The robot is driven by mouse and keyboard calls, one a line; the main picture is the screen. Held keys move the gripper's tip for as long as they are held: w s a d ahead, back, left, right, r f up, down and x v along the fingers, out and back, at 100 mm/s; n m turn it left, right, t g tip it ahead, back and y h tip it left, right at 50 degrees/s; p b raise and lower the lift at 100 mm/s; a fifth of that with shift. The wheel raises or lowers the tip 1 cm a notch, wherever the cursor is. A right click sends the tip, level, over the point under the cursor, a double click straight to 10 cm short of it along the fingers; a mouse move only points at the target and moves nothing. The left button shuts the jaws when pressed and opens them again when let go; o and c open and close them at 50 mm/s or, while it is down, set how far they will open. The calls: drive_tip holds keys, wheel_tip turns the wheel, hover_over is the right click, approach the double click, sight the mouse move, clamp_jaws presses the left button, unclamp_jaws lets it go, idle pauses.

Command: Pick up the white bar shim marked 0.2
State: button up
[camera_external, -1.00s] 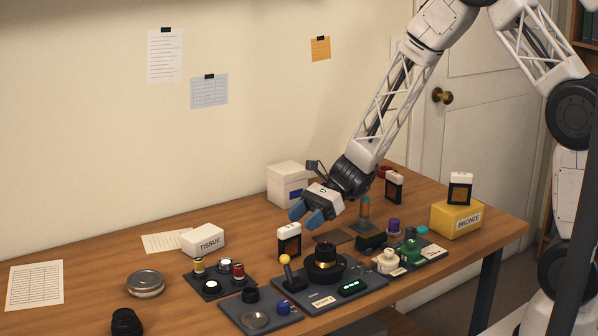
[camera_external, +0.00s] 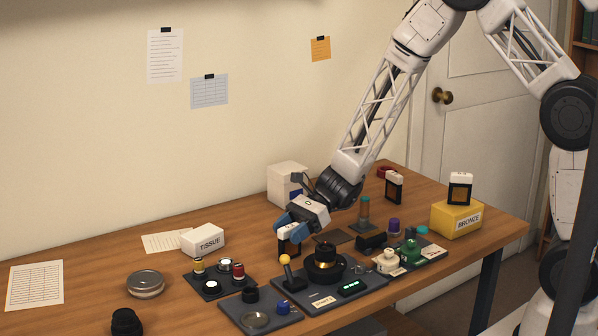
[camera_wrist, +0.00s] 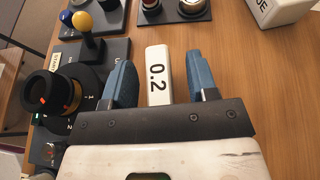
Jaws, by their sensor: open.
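The white bar shim marked 0.2 (camera_wrist: 157,78) shows in the wrist view between the two blue fingers of my gripper (camera_wrist: 160,80). The left finger is close to the bar and a wider gap shows on the right. In the external view my gripper (camera_external: 287,233) is open at the top of a black holder with a white top (camera_external: 289,246), and its fingers partly hide that top. The 0.2 mark is not readable in the external view.
Similar white-topped holders stand farther right, one on the yellow BRONZE box (camera_external: 456,219). A TISSUE box (camera_external: 203,239) lies left.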

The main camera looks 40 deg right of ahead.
drive_tip(key=shift+c, duration=0.4)
clamp_jaws()
drive_tip(key=shift+r, duration=0.1)
drive_tip(key=shift+r, duration=4.95)
